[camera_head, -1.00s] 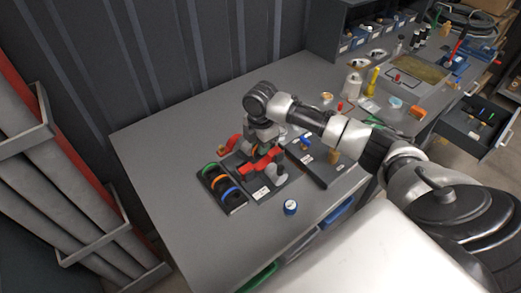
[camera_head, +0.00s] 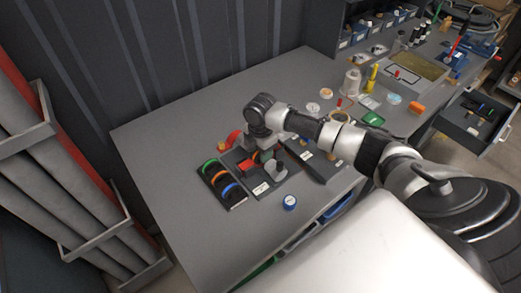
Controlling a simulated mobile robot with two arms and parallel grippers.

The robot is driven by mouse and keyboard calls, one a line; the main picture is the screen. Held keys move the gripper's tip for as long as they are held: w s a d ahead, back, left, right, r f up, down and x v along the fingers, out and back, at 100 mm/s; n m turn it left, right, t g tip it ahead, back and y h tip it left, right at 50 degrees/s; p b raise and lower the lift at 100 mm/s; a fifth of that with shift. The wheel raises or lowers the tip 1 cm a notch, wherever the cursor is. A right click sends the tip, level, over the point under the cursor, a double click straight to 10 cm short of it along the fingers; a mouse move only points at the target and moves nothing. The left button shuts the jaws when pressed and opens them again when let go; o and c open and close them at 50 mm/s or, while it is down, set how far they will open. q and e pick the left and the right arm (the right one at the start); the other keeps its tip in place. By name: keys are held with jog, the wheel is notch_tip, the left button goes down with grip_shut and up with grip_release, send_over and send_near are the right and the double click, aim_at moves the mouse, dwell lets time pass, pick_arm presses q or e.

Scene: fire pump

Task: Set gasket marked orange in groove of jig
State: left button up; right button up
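My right gripper (camera_head: 268,157) points down over the jig (camera_head: 262,187), a dark plate with a white label, red parts and grey posts. Its fingertips are small and partly hidden, so I cannot tell whether they hold anything. A bit of orange (camera_head: 257,155) shows close beside the gripper; I cannot tell whether it is held or lies in the jig. The jig's groove is hidden beneath the gripper. Just left of the jig, a dark tray (camera_head: 237,201) holds curved pieces coloured green, orange (camera_head: 217,176) and blue. My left gripper is out of view.
A blue-topped tin (camera_head: 289,202) stands in front of the jig. A dark plate (camera_head: 322,168) lies right of it. Tape rolls, a white bottle (camera_head: 352,81) and a yellow bottle (camera_head: 372,78) stand further right. The bench's left part is clear. An open drawer (camera_head: 475,122) juts out at right.

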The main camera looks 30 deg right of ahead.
notch_tip(320, 180, up, 12)
jog(key=b, duration=0.1)
jog(key=shift+r+b, duration=0.15)
jog(key=shift+b, duration=0.2)
